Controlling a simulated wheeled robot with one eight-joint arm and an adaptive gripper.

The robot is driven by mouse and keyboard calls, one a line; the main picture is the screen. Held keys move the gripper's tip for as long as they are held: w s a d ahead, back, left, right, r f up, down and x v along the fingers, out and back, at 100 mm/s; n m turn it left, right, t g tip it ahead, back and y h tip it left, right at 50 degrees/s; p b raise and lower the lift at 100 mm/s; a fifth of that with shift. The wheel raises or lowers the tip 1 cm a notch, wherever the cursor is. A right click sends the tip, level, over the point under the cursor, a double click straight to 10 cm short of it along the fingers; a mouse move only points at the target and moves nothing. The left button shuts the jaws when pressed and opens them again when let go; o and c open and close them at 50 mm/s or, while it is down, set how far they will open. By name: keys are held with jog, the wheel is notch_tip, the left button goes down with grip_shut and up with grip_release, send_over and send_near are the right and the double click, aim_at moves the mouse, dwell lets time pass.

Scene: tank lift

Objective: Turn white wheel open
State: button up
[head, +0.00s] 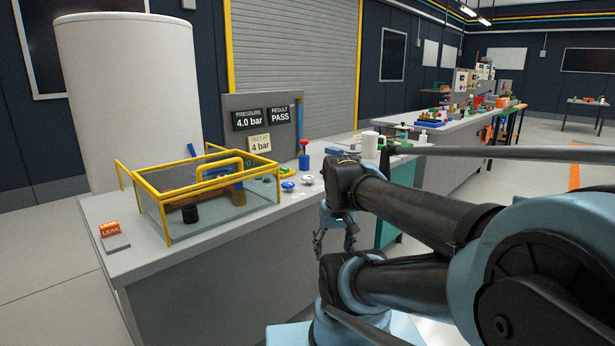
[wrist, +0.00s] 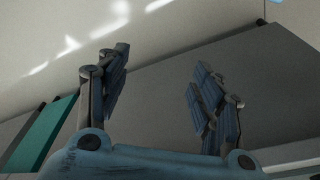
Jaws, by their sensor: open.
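The white wheel (head: 307,180) is a small white handwheel on the grey bench, to the right of a similar blue wheel (head: 288,186). Both stand near the front edge of the bench, right of the yellow-framed tank. My gripper (head: 332,246) hangs in front of the bench, lower than the wheels and a little right of them. In the wrist view my gripper (wrist: 160,95) is open, its two ribbed fingers apart with nothing between them. The wrist view shows no wheel.
A clear tank with a yellow frame (head: 190,152) stands on the bench (head: 135,262). Behind it, a panel (head: 235,104) shows 4.0 bar and PASS. An orange LEAK block (head: 110,229) is at the left end. A blue pump with a red handle (head: 303,160) stands behind the wheels.

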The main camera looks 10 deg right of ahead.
jog(key=w+r+m, duration=0.4)
jog(key=w+r, duration=0.7)
notch_tip(320, 180, up, 12)
jog(key=m+g, duration=0.2)
jog(key=m, duration=0.7)
send_over(308, 176)
notch_tip(308, 176, down, 17)
jog(key=shift+w+r, duration=0.1)
jog(key=shift+r, duration=0.05)
jog(key=shift+c, duration=0.5)
jog(key=c, duration=1)
jog(key=shift+o, duration=0.2)
